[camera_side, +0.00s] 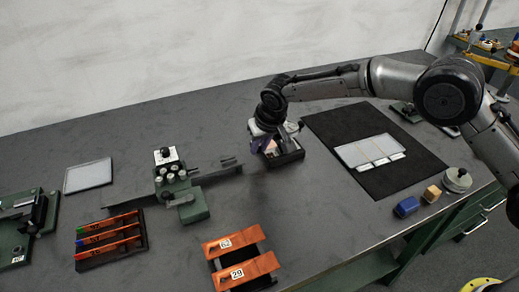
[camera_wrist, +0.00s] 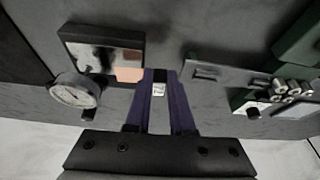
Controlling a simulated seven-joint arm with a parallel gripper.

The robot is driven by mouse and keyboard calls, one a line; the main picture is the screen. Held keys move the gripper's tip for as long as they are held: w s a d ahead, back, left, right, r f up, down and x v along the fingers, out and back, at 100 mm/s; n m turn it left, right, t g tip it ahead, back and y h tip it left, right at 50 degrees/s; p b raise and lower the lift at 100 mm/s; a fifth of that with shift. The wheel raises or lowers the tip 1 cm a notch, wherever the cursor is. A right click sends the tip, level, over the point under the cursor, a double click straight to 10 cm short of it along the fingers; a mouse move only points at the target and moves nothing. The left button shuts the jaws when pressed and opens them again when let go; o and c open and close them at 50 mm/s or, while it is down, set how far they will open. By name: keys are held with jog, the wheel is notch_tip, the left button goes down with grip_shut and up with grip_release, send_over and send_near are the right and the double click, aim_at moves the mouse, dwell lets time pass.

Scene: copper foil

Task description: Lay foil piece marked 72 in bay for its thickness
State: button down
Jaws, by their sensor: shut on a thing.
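My gripper (camera_wrist: 159,105) is shut on a thin piece with a small white label (camera_wrist: 159,88) between its fingers; the label's number is too small to read. A copper-coloured patch (camera_wrist: 130,73) shows beside the fingertips in the wrist view, probably the foil. In the side view my gripper (camera_side: 268,143) is low at a black block (camera_side: 288,158), which also shows in the wrist view (camera_wrist: 138,38).
Two copper foil pieces, one marked 29 (camera_side: 262,268), lie on a front rack. A rack of orange strips (camera_side: 108,240) stands front left. A green device (camera_side: 192,205) stands left of my gripper. A dial gauge (camera_wrist: 75,95) is near the block.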

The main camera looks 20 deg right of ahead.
jog(key=shift+r, duration=2.5)
notch_tip(320, 180, up, 5)
jog(key=m+g+h, duration=0.5)
jog(key=m, duration=1.4)
send_over(346, 150)
jog(key=a, duration=0.1)
jog(key=shift+w+a+f, duration=0.1)
jog(key=shift+a+f, duration=0.05)
jog(key=shift+f, duration=2.8)
jog(key=shift+a+f, duration=0.15)
jog(key=shift+f, duration=2.8)
jog(key=shift+f, duration=1.05)
